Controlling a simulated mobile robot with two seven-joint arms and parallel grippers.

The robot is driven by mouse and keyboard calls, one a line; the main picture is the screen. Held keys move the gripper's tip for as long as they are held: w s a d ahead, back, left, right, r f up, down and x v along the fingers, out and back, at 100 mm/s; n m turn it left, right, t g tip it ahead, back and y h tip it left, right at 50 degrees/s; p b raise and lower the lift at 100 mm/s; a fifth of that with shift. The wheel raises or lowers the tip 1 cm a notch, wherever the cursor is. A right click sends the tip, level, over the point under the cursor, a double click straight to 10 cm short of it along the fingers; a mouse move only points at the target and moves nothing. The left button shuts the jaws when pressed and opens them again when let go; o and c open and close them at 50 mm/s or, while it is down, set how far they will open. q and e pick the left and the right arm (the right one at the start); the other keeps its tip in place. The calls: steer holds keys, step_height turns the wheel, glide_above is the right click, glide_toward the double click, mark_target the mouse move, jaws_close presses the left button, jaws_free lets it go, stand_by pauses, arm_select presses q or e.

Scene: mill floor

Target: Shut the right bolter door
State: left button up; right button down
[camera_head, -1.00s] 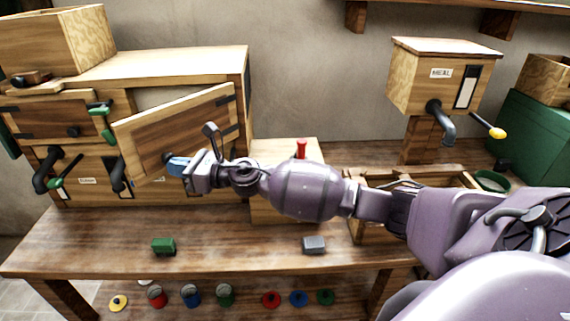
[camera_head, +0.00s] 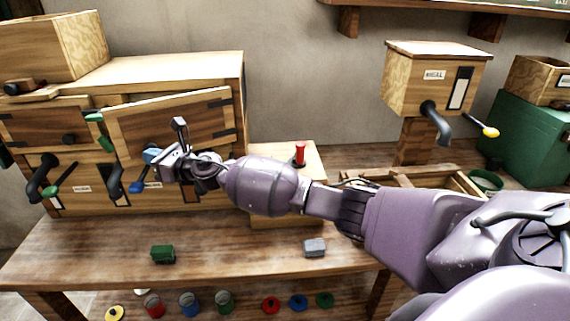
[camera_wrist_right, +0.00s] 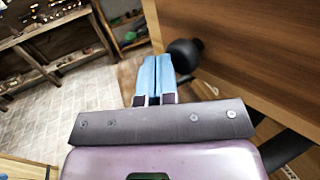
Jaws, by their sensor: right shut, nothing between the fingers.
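The right bolter door (camera_head: 165,122) is a wooden panel hinged at its right side on the wooden bolter cabinet (camera_head: 180,68). It stands slightly ajar, with its left edge out near a green latch (camera_head: 94,117). My right gripper (camera_head: 150,155) has blue fingers, shut and empty, at the lower left of the door's front. In the right wrist view the shut fingers (camera_wrist_right: 155,76) are beside the door's black knob (camera_wrist_right: 185,54), with the wooden door panel (camera_wrist_right: 250,45) to the right. I cannot tell whether they touch. My left gripper is out of view.
The left bolter door (camera_head: 45,125) is at the far left. Dark spouts with green and blue handles hang below the doors. A green block (camera_head: 162,254) and a grey block (camera_head: 314,247) lie on the bench (camera_head: 240,255). A meal hopper (camera_head: 430,80) stands at right.

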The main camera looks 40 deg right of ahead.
steer(key=w+m+t+h, duration=0.3)
steer(key=w+h, duration=0.3)
steer(key=w, duration=0.3)
steer(key=shift+d+m+h+p, duration=0.3)
steer(key=shift+d+m+h, duration=0.1)
steer(key=shift+m, duration=0.4)
steer(key=shift+w+d+r, duration=0.1)
steer(key=shift+w+r, duration=0.05)
steer(key=shift+r, duration=0.05)
